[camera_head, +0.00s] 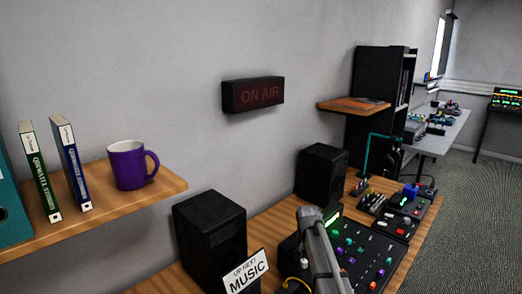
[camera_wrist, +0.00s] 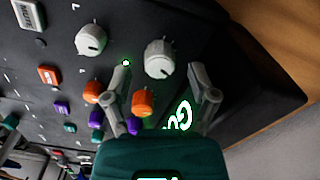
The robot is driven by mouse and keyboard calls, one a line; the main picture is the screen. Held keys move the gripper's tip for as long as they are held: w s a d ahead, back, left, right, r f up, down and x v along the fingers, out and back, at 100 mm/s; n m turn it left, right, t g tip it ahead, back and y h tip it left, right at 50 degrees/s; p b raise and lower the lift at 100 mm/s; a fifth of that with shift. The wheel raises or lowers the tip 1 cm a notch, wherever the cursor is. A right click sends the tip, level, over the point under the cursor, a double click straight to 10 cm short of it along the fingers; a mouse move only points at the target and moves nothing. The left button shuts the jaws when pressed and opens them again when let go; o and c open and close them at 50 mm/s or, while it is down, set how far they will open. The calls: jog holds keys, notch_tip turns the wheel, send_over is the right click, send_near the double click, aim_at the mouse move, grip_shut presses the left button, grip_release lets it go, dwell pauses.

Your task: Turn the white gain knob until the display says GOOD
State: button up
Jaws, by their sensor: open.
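Two white knobs show on the black mixer panel in the wrist view. One white knob (camera_wrist: 158,58) lies between the fingertips of my gripper (camera_wrist: 159,72), with a visible space on both sides. The other white knob (camera_wrist: 90,40) is to the left, outside the fingers. I cannot read a gain label on either. My gripper is open and empty. The lit green display (camera_wrist: 181,116) shows the letters "GO"; the rest of its text is hidden behind the gripper. In the head view the display (camera_head: 334,216) is a small green patch, mostly hidden by my grey arm.
Orange knobs (camera_wrist: 144,103) and purple knobs sit close to the fingers. The mixer (camera_head: 346,262) stands on a wooden desk between speakers (camera_head: 212,240) and other gear. A "MUSIC" card (camera_head: 246,272) stands near the left speaker. A purple mug (camera_head: 128,166) is on a shelf.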

aim_at(304, 260)
notch_tip(304, 260, up, 4)
jog(key=p, duration=0.3)
jog(key=s+r+n+p, duration=0.2)
jog(key=s+p, duration=0.1)
jog(key=s, duration=0.8)
jog(key=s+r+n+p, duration=0.2)
jog(key=s+r+p, duration=0.1)
jog(key=s, duration=0.8)
jog(key=shift+s+d+r+n, duration=0.2)
jog(key=shift+d+r+n, duration=0.05)
jog(key=shift+r+n, duration=0.15)
jog(key=shift+c, duration=1.3)
